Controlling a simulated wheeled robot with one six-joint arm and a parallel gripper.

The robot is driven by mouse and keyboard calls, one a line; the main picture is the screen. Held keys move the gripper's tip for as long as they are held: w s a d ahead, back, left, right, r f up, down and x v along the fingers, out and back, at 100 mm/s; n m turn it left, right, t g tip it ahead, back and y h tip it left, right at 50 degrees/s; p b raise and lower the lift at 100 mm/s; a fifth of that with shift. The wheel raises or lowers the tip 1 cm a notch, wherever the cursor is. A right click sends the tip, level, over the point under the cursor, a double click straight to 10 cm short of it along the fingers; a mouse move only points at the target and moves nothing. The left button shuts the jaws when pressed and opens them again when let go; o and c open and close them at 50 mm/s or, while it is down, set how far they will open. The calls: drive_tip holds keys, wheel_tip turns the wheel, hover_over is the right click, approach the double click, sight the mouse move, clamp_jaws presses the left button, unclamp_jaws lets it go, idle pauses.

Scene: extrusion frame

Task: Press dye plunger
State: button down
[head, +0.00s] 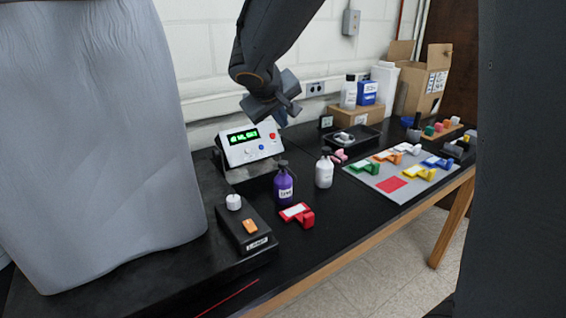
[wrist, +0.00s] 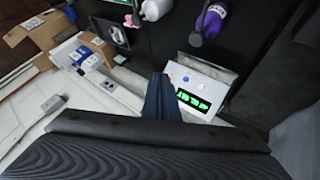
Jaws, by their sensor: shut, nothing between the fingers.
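The purple bottle (head: 284,188) stands upright on the black table, with a dark pump top (head: 282,165) and a white label whose text is too small to read surely. It also shows at the top of the wrist view (wrist: 214,20), its dark pump top (wrist: 196,39) toward the camera. My gripper (head: 282,118) is shut and empty, above and behind the bottle, close to the control box and apart from the pump. In the wrist view the shut fingers (wrist: 160,92) point toward the box's edge.
A white control box (head: 250,146) with a green display and buttons stands behind the bottle. A white pump bottle (head: 324,172) is to its right, a red block (head: 298,214) in front. A black unit (head: 246,222) lies left. A grey mat (head: 373,181) with coloured pieces is further right.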

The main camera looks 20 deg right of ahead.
drive_tip(key=shift+f, duration=0.15)
drive_tip(key=b, duration=0.4)
hover_over(282, 165)
wheel_tip(282, 165, down, 7)
drive_tip(key=shift+w+r, duration=0.15)
drive_tip(key=shift+f+b, duration=0.95)
drive_tip(key=shift+b, duration=0.35)
drive_tip(key=shift+f+b, duration=1.3)
drive_tip(key=shift+b, duration=0.5)
idle(1.8)
drive_tip(key=shift+r, duration=0.2)
drive_tip(key=shift+r+p, duration=0.8)
drive_tip(key=shift+r, duration=0.3)
drive_tip(key=shift+r, duration=0.1)
drive_tip(key=shift+r+p, duration=1.6)
drive_tip(key=shift+r, duration=0.8)
